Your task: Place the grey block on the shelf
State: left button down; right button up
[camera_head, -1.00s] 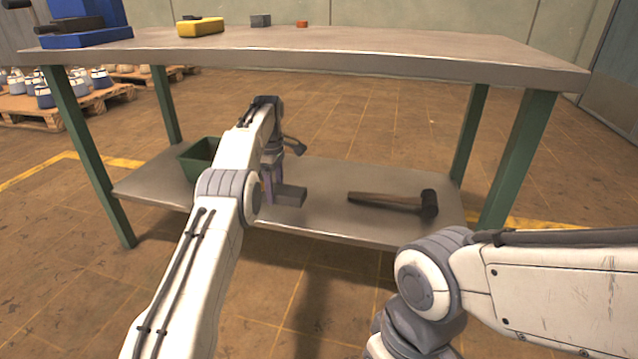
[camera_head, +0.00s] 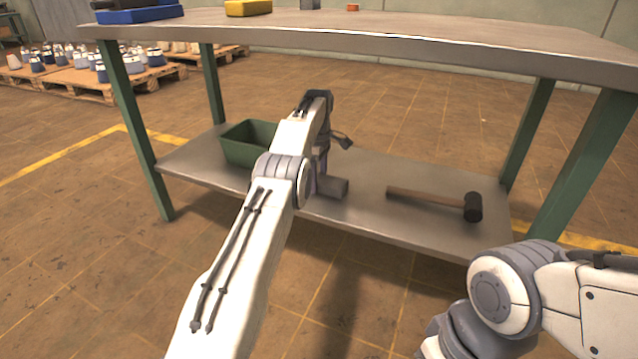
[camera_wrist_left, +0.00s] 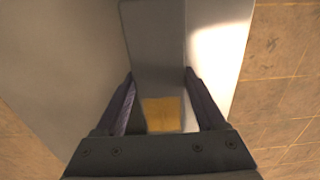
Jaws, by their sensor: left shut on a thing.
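My left gripper (camera_wrist_left: 160,76) is shut on a grey block (camera_wrist_left: 154,40), with one finger on each side of it in the left wrist view. In the head view the block (camera_head: 333,187) shows beside my left wrist, over the front part of the lower metal shelf (camera_head: 375,222). My left arm hides most of the gripper there. I cannot tell whether the block touches the shelf. My right arm comes in at the lower right, and its gripper is out of view.
A green bin (camera_head: 240,153) stands on the shelf left of my gripper, and a hammer (camera_head: 432,200) lies to the right. The tabletop (camera_head: 400,38) overhangs the shelf, with green legs (camera_head: 138,140) at its corners. Another grey block (camera_head: 310,4) stands on top.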

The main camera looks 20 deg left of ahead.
pick_arm(q)
grip_release()
jog(key=shift+s+a+f, duration=0.1)
notch_tip(320, 180, up, 8)
jog(key=p, duration=0.7)
jog(key=shift+f, duration=0.15)
